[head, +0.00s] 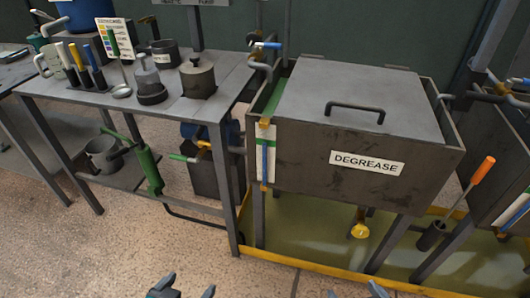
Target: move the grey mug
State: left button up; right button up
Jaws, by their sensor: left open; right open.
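A pale grey mug (54,61) with its handle toward the left stands at the left end of the grey metal table (118,96), beside a rack of coloured-handled tools. My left gripper (185,289) is open at the bottom edge of the head view, with only its fingertips showing. My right gripper (355,293) is open at the bottom edge, further right. Both are empty as far as they show, well in front of the table and apart from the mug.
A closed DEGREASE tank (350,145) stands right of the table. A bucket (103,153) and green pump (149,168) are below. Floor in front is clear.

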aim_at(98, 148)
jog(key=u, duration=1.35)
